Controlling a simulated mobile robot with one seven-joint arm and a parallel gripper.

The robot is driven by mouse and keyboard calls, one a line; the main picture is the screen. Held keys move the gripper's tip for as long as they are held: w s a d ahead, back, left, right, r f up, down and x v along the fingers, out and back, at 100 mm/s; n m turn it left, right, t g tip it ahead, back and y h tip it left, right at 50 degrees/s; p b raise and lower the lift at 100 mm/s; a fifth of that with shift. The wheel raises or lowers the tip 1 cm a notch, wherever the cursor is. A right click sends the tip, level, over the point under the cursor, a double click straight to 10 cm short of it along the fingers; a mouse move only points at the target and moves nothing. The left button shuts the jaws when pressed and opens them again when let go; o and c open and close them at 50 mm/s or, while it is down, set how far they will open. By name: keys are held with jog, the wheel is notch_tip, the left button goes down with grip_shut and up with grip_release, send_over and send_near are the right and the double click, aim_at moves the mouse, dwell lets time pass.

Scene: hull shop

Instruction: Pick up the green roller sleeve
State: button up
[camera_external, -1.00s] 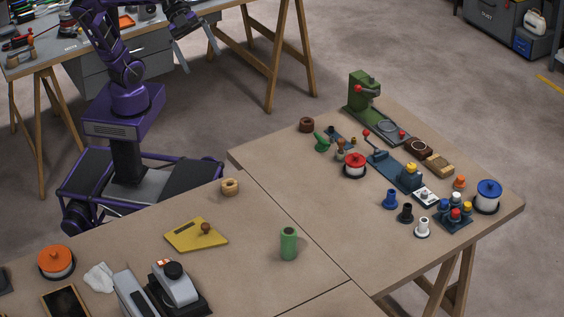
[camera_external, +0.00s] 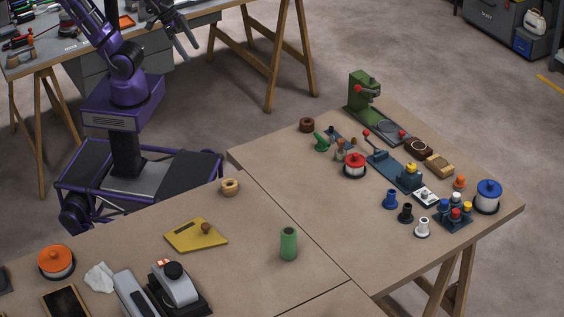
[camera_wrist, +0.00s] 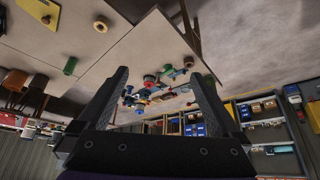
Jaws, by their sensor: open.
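The green roller sleeve (camera_external: 289,243) is a green cylinder standing upright on the table, near the seam between the table tops. It also shows in the wrist view (camera_wrist: 70,66), left of the fingers. My gripper (camera_external: 186,38) is at the top of the external view, above the robot's base and well away from the sleeve. In the wrist view its two fingers (camera_wrist: 163,80) are apart with nothing held between them.
A yellow board (camera_external: 194,235) and a tan ring (camera_external: 230,187) lie left of the sleeve. A grey machine (camera_external: 178,288) stands at front left. Spools, small parts and a green press (camera_external: 363,91) crowd the right table. The table around the sleeve is clear.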

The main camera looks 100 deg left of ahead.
jog(key=shift+s+f, duration=0.1)
jog(key=shift+f, duration=0.1)
jog(key=shift+c, duration=0.6)
